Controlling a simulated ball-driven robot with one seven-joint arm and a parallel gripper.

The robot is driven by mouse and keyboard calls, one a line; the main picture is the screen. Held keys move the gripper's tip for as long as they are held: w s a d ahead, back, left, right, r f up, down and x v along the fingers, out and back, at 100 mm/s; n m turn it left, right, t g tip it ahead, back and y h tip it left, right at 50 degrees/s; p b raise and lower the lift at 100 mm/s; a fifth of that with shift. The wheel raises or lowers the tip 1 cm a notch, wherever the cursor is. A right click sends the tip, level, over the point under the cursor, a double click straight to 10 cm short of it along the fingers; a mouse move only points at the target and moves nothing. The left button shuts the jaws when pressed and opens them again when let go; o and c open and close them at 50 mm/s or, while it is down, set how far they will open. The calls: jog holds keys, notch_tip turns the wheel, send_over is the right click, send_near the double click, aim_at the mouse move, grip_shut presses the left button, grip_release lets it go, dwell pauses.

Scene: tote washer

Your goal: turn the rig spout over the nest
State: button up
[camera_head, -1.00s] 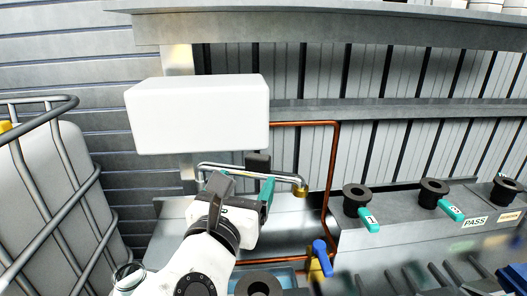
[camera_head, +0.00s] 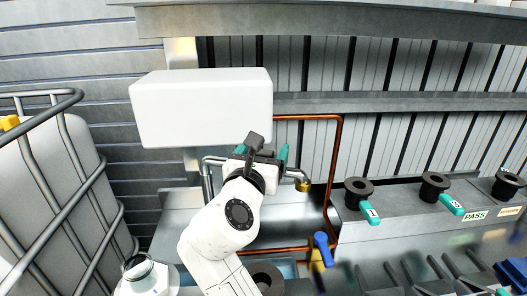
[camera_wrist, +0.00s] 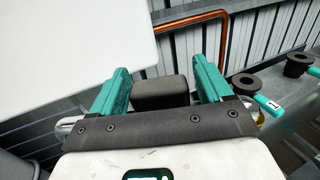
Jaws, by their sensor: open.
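The rig spout is a chrome pipe below the white box, with a brass tip (camera_head: 303,186) at its right end. My arm covers its middle in the head view. A dark block (camera_wrist: 160,93) on the pipe stands between my gripper's teal fingers (camera_wrist: 163,82) in the wrist view, with a gap on each side. My gripper (camera_head: 262,152) is open at the spout. A black round ring (camera_head: 266,277) below the spout, partly hidden by my arm, may be the nest; I cannot tell for sure.
The white box (camera_head: 202,108) hangs close above and left of my gripper. A copper pipe (camera_head: 337,160) runs down to the right. A blue-handled valve (camera_head: 321,247) stands low. Black rings with teal tags (camera_head: 359,192) line the right ledge. A caged tank (camera_head: 45,190) is at left.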

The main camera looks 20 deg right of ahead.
jog(key=shift+c, duration=0.2)
jog(key=c, duration=1.4)
